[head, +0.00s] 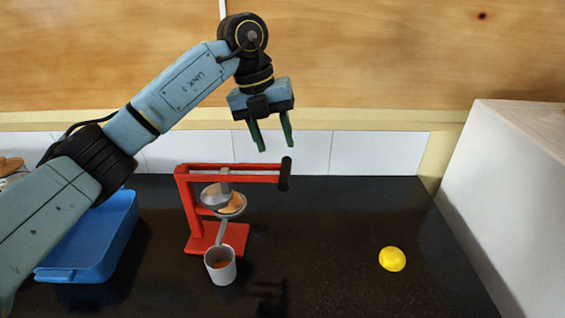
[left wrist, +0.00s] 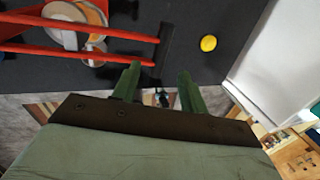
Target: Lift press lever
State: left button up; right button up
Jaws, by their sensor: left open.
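A red press (head: 190,205) stands on the dark counter, left of the middle in the head view. Its lever (head: 235,175) runs level to the right and ends in a black handle (head: 286,174). In the left wrist view, the lever (left wrist: 85,50) and the black handle (left wrist: 165,46) show at the upper left. My left gripper (head: 274,148) is open and empty, pointing down above the handle and not touching it. Its green fingers (left wrist: 157,80) also show in the left wrist view, apart from the handle. My right gripper is not in view.
A grey cup (head: 221,272) stands in front of the press. A yellow lemon (head: 392,259) lies to the right, with bare counter around it. A blue tray (head: 95,240) is at the left. A white block (head: 520,190) stands at the right edge.

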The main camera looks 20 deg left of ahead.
aim_at(284, 168)
pick_arm(q)
jog(key=x, duration=0.7)
jog(key=shift+p, duration=0.3)
grip_shut()
